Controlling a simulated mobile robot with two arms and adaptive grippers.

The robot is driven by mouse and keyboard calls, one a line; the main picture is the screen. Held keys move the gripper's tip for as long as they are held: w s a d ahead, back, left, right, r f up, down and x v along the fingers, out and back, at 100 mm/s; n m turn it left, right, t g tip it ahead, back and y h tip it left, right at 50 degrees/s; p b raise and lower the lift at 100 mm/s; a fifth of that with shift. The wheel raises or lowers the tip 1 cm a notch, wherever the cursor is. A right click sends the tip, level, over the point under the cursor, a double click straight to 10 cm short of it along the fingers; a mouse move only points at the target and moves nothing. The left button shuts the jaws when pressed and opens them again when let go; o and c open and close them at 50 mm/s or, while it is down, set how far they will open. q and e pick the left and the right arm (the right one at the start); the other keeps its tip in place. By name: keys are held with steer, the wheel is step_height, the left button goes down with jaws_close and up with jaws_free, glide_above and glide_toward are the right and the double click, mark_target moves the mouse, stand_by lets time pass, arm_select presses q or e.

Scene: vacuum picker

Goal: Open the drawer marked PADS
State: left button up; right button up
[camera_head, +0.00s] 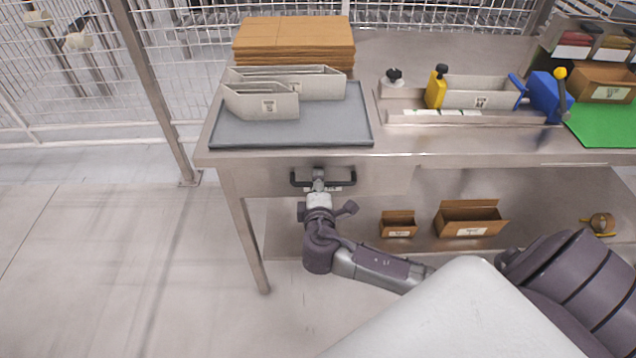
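A steel drawer front (385,178) sits under the left part of the workbench top and looks flush with the bench frame. It has a wide black bar handle (343,182). A pale label shows behind the handle, mostly hidden by my gripper, and I cannot read it. My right gripper (319,174) is at the middle of the handle, its fingers overlapping the bar. The fingers are too small here to tell whether they are closed on it. My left gripper is not in view.
A grey tray (345,124) with white bins stands on the bench above the drawer, in front of stacked cardboard (294,40). A clamp fixture (470,100) stands to the right. Small cardboard boxes (468,218) sit on the lower shelf. The floor at left is clear.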

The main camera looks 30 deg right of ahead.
jaws_close()
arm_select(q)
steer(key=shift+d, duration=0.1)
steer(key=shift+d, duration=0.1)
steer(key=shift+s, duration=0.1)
